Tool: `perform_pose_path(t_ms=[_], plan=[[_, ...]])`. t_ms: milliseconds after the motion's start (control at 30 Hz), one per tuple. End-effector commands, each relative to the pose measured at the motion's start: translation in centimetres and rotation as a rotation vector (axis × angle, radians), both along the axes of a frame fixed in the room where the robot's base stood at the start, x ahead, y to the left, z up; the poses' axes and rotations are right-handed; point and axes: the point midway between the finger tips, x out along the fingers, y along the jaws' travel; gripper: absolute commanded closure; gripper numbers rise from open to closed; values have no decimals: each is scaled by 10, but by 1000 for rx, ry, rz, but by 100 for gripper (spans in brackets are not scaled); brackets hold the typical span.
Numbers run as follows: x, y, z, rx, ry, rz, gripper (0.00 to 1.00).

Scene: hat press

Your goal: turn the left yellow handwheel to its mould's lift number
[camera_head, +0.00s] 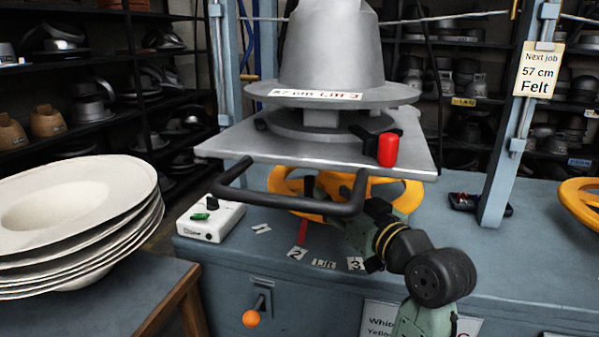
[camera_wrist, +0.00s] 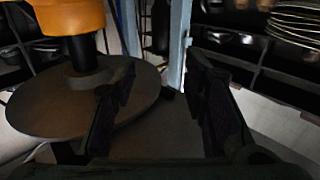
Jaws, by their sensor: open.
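The left yellow handwheel (camera_head: 408,194) lies flat under the press plate (camera_head: 310,150), partly hidden by the plate, a black bar handle and my arm. A silver mould (camera_head: 330,50) stands on the plate; its label (camera_head: 317,95) reads "57 cm Lift 3". On the bench are a red pointer (camera_head: 303,232), number tiles 2 (camera_head: 297,253) and 3 (camera_head: 356,263), and a "Lift" tile (camera_head: 324,264). The pointer is near the 2. My gripper (camera_wrist: 158,88) is open and empty between its dark fingers; an orange part (camera_wrist: 68,16) on a black shaft is beside it.
The black bar handle (camera_head: 290,203) juts out in front of the wheel. A white control box (camera_head: 210,219) sits at the bench's left. Stacked pale hats (camera_head: 75,215) stand farther left. A second yellow handwheel (camera_head: 580,203) is at the right edge. A post carries a "57 cm Felt" card (camera_head: 539,70).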

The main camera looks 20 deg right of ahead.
Motion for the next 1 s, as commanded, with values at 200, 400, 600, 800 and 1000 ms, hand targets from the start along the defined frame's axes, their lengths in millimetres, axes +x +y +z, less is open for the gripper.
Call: perform_pose_path(t_ms=[200, 400, 600, 800, 1000], plan=[[30, 7, 2, 1, 3, 4, 60], [69, 13, 2, 2, 1, 3, 60], [95, 17, 1, 1, 0, 0, 60], [104, 20, 0, 0, 0, 1, 60], [104, 20, 0, 0, 0, 0, 60]])
